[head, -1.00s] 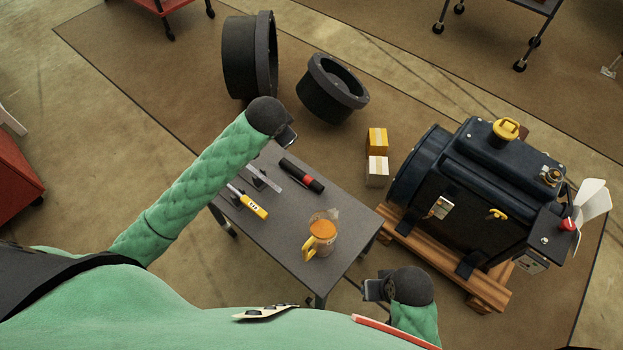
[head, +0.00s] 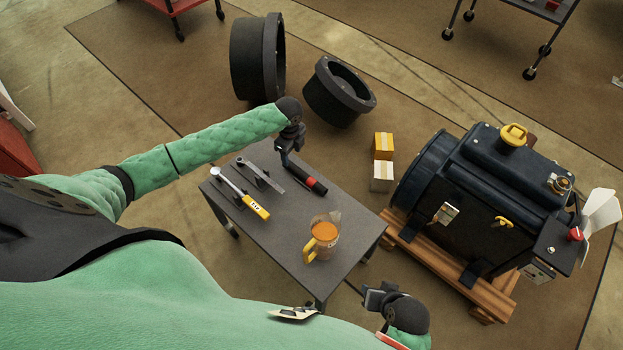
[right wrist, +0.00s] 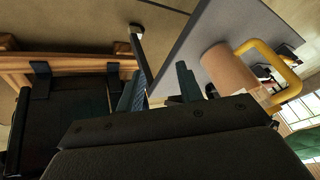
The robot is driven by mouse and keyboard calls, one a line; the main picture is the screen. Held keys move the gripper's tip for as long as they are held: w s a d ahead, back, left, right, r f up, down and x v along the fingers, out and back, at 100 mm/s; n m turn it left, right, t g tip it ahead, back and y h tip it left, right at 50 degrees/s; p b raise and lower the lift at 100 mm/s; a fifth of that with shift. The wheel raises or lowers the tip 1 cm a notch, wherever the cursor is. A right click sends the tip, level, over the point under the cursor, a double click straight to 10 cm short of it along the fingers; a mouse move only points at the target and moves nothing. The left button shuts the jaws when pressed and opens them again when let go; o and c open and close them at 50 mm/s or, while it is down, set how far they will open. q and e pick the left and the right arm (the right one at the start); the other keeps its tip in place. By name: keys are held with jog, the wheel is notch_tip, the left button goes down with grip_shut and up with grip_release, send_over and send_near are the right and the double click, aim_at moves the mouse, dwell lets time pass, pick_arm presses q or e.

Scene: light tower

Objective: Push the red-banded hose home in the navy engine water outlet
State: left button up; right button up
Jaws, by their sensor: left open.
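The hose (head: 314,185), black with a red band, lies on the grey table (head: 285,225). My left gripper (head: 284,160) points down at the hose's far left end. It is open, and the frames do not show whether it touches the hose. The navy engine (head: 470,200) stands on a wooden pallet at the right. A metal fitting (head: 560,184) shows on its top right; I cannot tell whether this is the water outlet. My right gripper (head: 372,298) is open and empty by the table's near right corner; its fingers also show in the right wrist view (right wrist: 160,90).
A mug (head: 322,238) with orange contents and a yellow handle stands near the table's front. Black round housings (head: 338,92) are on the floor behind.

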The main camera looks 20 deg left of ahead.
aim_at(292, 165)
pick_arm(q)
jog(key=shift+m, duration=0.8)
jog(key=shift+f, duration=0.1)
notch_tip(292, 165, down, 2)
jog(key=shift+f, duration=0.1)
jog(key=shift+w+a+f+p, duration=0.15)
jog(key=shift+f, duration=1.2)
jog(key=shift+w+a+f+p, duration=0.15)
jog(key=shift+f, duration=1.15)
pick_arm(e)
notch_tip(292, 165, up, 3)
jog(key=shift+f, duration=0.1)
pick_arm(q)
jog(key=c, duration=1.2)
